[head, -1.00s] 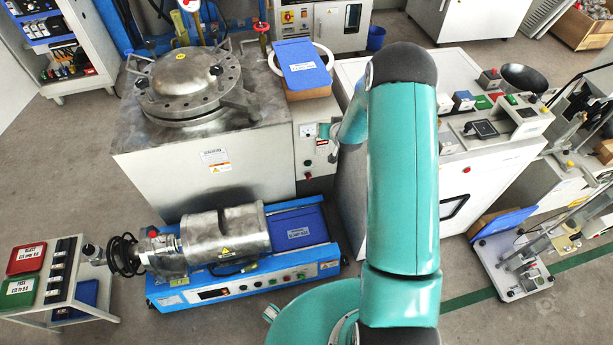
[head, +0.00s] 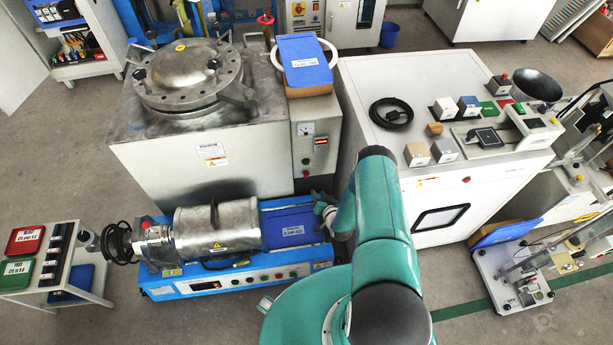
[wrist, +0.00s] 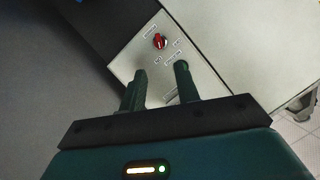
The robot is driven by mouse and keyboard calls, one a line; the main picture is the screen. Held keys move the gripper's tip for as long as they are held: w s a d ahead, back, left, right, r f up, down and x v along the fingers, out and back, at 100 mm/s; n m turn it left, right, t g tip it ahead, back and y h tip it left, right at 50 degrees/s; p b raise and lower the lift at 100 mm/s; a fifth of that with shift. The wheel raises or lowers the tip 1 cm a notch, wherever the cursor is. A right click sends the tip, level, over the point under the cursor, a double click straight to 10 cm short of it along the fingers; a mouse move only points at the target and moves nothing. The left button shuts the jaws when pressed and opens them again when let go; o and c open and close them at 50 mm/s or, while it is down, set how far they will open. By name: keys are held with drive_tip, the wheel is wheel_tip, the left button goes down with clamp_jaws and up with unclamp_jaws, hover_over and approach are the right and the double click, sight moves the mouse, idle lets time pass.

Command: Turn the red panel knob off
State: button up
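The red knob (wrist: 160,40) sits on a light grey panel (wrist: 150,62) in the wrist view, with small printed labels around it. My gripper (wrist: 158,84) is open and empty, its two fingers apart and below the knob in the picture, not visibly touching it. In the head view, the narrow panel (head: 309,122) on the right of the metal tank unit has a gauge, a red display and small red controls (head: 306,167) low down. My gripper (head: 326,209) is below this panel in that view, and its fingers are too small there to read.
The metal tank unit (head: 215,165) stands left of the panel. A blue bench machine (head: 290,262) with a metal cylinder lies below it. A white cabinet (head: 385,140) with small boxes on top stands to the right. A blue-lidded box (head: 305,62) rests above the panel.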

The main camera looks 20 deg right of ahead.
sight(308, 176)
drive_tip(key=x, duration=1.3)
drive_tip(key=shift+w+f, duration=0.15)
drive_tip(key=shift+w, duration=0.05)
drive_tip(key=shift+d, duration=0.1)
drive_tip(key=c, duration=0.7)
